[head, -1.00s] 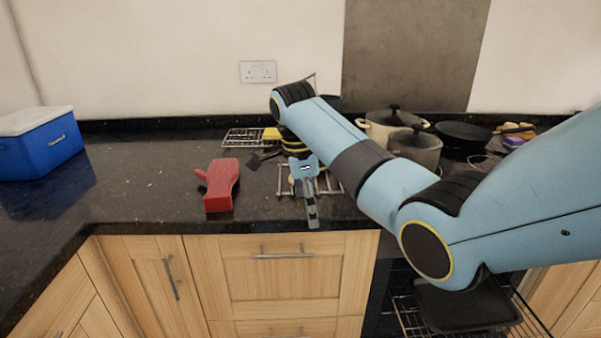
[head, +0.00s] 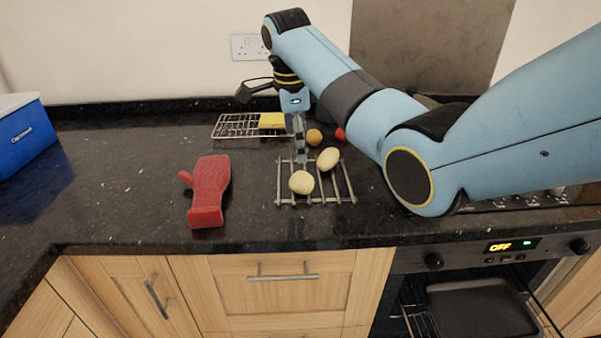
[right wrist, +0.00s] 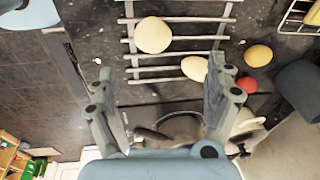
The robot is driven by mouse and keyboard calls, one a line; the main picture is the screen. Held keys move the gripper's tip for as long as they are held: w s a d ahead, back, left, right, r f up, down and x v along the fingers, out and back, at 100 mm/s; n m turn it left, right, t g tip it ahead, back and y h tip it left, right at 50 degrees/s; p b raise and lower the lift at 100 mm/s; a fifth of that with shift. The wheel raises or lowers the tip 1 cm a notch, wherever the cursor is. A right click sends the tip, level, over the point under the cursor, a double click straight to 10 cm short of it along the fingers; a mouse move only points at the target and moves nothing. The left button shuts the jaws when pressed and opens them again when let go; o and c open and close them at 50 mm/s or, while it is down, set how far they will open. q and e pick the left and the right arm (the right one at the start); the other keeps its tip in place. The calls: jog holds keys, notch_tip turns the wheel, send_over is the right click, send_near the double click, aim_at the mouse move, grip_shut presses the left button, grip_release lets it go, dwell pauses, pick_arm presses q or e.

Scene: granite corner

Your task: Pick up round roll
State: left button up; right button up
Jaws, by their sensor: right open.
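A pale, round roll (head: 301,182) lies on the front left of a small metal rack (head: 337,184) on the dark counter. A second, more oval pale piece (head: 327,159) lies behind it to the right. In the right wrist view the round roll (right wrist: 153,35) and the oval piece (right wrist: 195,67) rest on the rack bars. My right gripper (head: 300,150) points down at the rack's back left, behind the round roll. In the wrist view its fingers (right wrist: 160,68) are spread, with nothing held between them. My left gripper is not in view.
An orange round item (head: 314,136) and a red one (head: 340,134) lie behind the rack. A wire rack (head: 235,126) with a yellow sponge-like block (head: 272,120) stands at the back. A red mitt (head: 208,190) lies left, a blue cooler (head: 22,140) far left. Counter between is clear.

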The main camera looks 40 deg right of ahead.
aim_at(301, 174)
notch_tip(301, 174, down, 4)
jog(key=shift+s+d+r, duration=0.1)
jog(key=shift+d, duration=0.05)
jog(key=shift+d+f, duration=0.1)
jog(key=shift+f, duration=0.6)
notch_tip(301, 174, down, 5)
jog(key=shift+d+r, duration=0.1)
jog(key=shift+r, duration=0.1)
jog(key=shift+f, duration=0.2)
jog(key=shift+r, duration=0.1)
jog(key=c, duration=1.1)
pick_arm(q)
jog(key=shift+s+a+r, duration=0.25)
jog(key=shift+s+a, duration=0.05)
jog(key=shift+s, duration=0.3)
pick_arm(e)
jog(key=shift+c, duration=0.8)
